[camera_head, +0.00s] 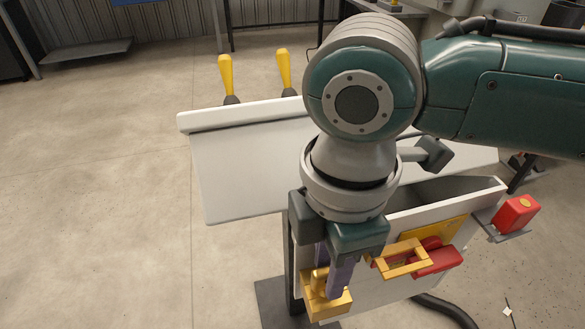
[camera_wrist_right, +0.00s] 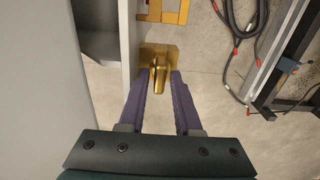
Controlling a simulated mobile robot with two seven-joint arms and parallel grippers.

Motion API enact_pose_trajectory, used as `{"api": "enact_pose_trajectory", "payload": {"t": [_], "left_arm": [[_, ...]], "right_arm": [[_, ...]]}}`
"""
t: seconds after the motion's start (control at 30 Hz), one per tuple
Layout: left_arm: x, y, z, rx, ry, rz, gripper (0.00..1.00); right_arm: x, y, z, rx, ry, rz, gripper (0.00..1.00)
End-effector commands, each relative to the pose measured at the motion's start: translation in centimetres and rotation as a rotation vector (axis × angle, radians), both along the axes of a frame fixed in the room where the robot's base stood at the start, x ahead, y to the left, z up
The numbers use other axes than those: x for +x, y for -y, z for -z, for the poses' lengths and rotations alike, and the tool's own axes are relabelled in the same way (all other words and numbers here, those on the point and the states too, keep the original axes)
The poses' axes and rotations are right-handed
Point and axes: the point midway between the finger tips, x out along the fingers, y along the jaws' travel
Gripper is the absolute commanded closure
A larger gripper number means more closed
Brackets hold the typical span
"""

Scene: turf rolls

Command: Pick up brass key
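The brass key (camera_wrist_right: 158,74) shows in the right wrist view as a gold piece standing up from a gold block (camera_wrist_right: 150,52). In the head view the gold block (camera_head: 330,304) is at the front left of the white box, and the key (camera_head: 319,281) is partly hidden by my right gripper. My right gripper (camera_head: 336,285) points down at it with purple fingers. In the right wrist view, the fingertips of my right gripper (camera_wrist_right: 162,78) are apart, one on each side of the key. Whether they touch it is hard to tell. My left gripper is not in view.
A white box (camera_head: 400,215) with a raised lid (camera_head: 245,170) stands behind the gripper. A gold frame (camera_head: 402,259) and a red handle (camera_head: 438,262) are on its front. A red block (camera_head: 517,214) is at right. Two yellow handles (camera_head: 226,75) rise behind the lid. Floor is clear at left.

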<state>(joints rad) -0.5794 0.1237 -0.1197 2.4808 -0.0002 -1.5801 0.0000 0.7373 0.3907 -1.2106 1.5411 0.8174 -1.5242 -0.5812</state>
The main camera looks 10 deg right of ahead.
Motion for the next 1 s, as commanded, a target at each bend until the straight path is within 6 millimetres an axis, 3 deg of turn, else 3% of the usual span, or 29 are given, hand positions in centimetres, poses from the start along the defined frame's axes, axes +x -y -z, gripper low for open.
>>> {"api": "enact_pose_trajectory", "payload": {"t": [0.1, 0.33, 0.63, 1.0], "left_arm": [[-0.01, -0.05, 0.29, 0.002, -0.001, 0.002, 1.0], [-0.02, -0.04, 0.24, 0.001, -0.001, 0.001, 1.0], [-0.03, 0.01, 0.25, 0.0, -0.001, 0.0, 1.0], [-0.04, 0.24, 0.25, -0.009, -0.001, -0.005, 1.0]], "right_arm": [[-0.02, 0.04, 1.07, -0.001, 0.0, 0.001, 0.68], [-0.01, 0.03, 1.11, 0.0, 0.001, 0.0, 0.68], [-0.01, 0.03, 1.09, 0.0, 0.001, 0.0, 1.0], [0.01, 0.03, 1.06, 0.0, 0.001, 0.0, 1.0]]}}
